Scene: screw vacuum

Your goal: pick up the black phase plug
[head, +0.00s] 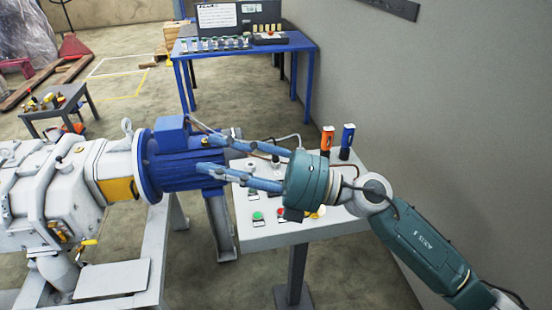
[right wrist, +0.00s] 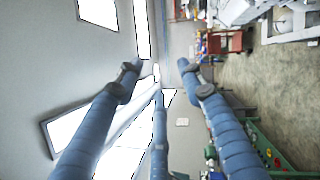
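My right gripper (head: 203,155) reaches leftward in the head view, above the left part of a white control panel. Its blue fingers are spread with nothing between them, and their tips overlap the blue motor (head: 172,165) in the picture. In the right wrist view the fingers (right wrist: 160,80) are also apart and empty. An orange plug (head: 327,141) and a blue plug (head: 348,141) stand upright at the panel's back, behind the gripper's palm. I cannot make out a black phase plug for certain; the gripper hides part of the panel. My left gripper is not in view.
The white control panel (head: 335,222) carries buttons and cables near the grey wall (head: 430,90). A large grey pump (head: 50,190) joins the blue motor on the left. A blue table (head: 240,47) with small parts stands behind. Open floor (head: 135,105) lies between.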

